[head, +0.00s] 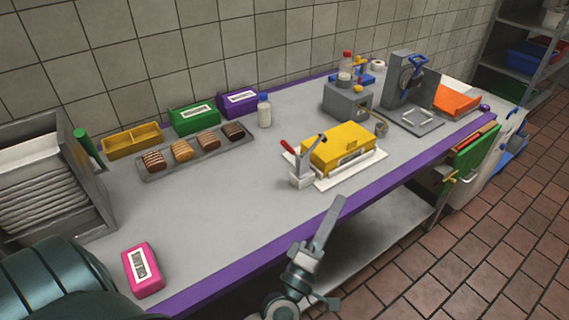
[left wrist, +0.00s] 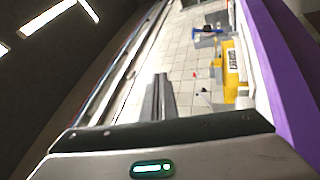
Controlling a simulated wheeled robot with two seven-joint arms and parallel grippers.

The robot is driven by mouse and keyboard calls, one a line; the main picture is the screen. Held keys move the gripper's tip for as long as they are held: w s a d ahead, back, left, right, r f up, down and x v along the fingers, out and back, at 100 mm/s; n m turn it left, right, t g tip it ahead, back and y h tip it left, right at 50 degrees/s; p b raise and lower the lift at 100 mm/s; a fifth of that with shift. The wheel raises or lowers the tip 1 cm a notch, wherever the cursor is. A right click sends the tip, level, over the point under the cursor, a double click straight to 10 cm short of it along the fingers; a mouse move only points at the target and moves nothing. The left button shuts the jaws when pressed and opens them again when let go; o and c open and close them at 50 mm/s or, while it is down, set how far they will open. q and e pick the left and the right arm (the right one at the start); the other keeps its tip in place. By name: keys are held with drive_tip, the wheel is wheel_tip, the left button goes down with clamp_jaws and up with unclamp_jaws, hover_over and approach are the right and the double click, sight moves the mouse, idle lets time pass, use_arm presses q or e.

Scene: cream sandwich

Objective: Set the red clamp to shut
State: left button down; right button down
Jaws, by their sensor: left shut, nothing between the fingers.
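The clamp (head: 302,178) stands at the left end of a white plate (head: 353,177) on the grey bench. Its red handle (head: 288,147) slants up and to the left, away from the yellow block (head: 345,146) on the plate. A grey arm of the clamp slants up beside the block; whether it touches the block I cannot tell. My left gripper (head: 332,212) is shut and empty, in front of the bench's purple front edge and apart from the clamp. In the left wrist view, its fingers (left wrist: 160,98) are together, and the yellow block (left wrist: 231,65) is to their right. My right gripper is out of view.
A pink box (head: 143,270) lies at the front left. A tray of bars (head: 196,151), a yellow bin (head: 132,141) and a white bottle (head: 264,111) stand along the back. Grey machines (head: 348,100) stand to the right. The bench left of the clamp is clear.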

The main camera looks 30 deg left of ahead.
sight(291, 151)
use_arm(q)
drive_tip(key=a+f+n+g+y, duration=0.3)
drive_tip(key=a+n+g+y, duration=0.3)
drive_tip(key=a+n+y, duration=0.6)
drive_tip(key=n+y, duration=0.1)
drive_tip(key=n, duration=0.2)
drive_tip(key=shift+f+y, duration=0.3)
drive_tip(key=shift+f, duration=0.1)
